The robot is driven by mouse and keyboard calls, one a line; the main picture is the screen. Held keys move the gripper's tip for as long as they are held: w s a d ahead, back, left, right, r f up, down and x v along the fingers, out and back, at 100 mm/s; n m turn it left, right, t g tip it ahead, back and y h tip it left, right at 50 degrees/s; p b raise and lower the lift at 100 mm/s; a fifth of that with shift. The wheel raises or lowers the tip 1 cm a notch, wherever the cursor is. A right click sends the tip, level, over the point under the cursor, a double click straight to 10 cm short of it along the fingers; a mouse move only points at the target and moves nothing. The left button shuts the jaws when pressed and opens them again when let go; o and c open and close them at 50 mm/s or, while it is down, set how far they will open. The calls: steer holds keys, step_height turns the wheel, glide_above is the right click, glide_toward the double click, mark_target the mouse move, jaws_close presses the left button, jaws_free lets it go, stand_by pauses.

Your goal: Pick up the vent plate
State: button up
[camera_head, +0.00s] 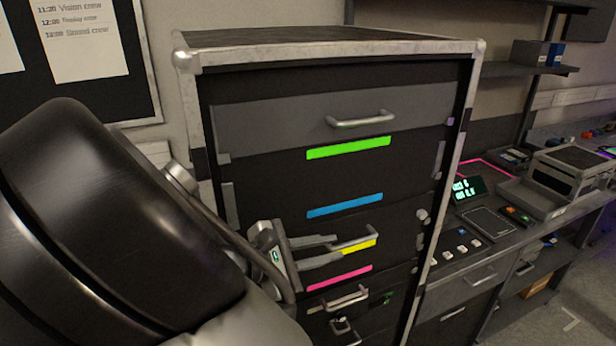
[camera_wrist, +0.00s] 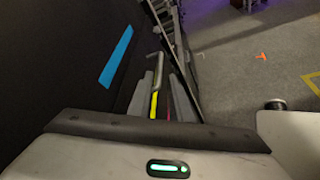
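I cannot pick out a vent plate for certain in either view. My gripper (camera_head: 338,247) is at the front of a black rack cabinet (camera_head: 330,80), at the drawer with the yellow strip (camera_head: 360,246). Its two grey fingers are apart, with a visible gap. A metal bar handle (camera_head: 372,236) is just beyond the fingertips. In the wrist view, the handle (camera_wrist: 158,66) and the yellow strip (camera_wrist: 153,105) show in line with the gap between the fingers (camera_wrist: 160,88). Whether the fingers touch the handle cannot be told.
Other drawer fronts carry green (camera_head: 348,148), blue (camera_head: 345,205) and pink (camera_head: 340,278) strips. A top handle (camera_head: 358,119) and a lower handle (camera_head: 338,300) stick out. A workbench (camera_head: 480,245) with devices stands to the right. In the wrist view, open floor (camera_wrist: 245,75) lies to the right.

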mark_target(349, 244)
steer(key=shift+x, duration=3.2)
jaws_close()
steer(key=shift+r, duration=0.1)
